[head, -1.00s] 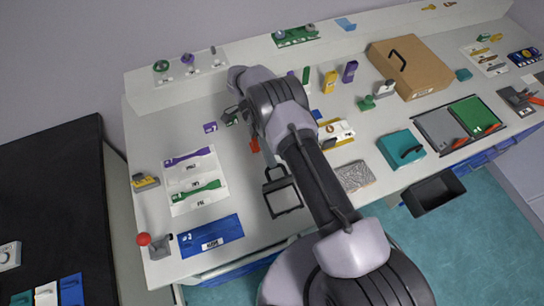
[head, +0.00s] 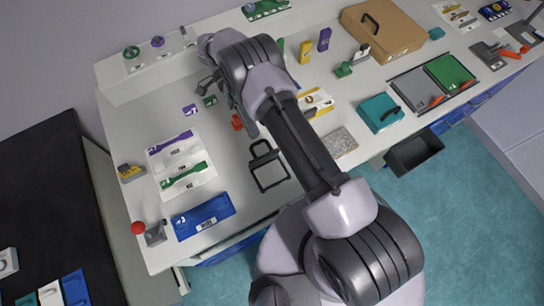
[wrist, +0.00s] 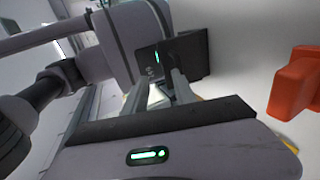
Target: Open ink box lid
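No box in view is clearly marked as ink. The likeliest is a small dark box (wrist: 185,55) with a green mark, just ahead of my fingertips in the wrist view. It seems to be the small dark green block (head: 210,101) beside my gripper in the head view. My gripper (wrist: 160,82) has its two fingers apart with a pale gap between them. The fingertips are close to the dark box; I cannot tell whether they touch it. In the head view my arm's end hides much of the fingers. I cannot make out the lid's state.
An orange-red object (wrist: 298,80) is close on the right in the wrist view; it also shows in the head view (head: 237,121). A purple block (head: 190,110) stands left of the dark box. A teal case (head: 375,117) and a cardboard box (head: 395,45) are farther right.

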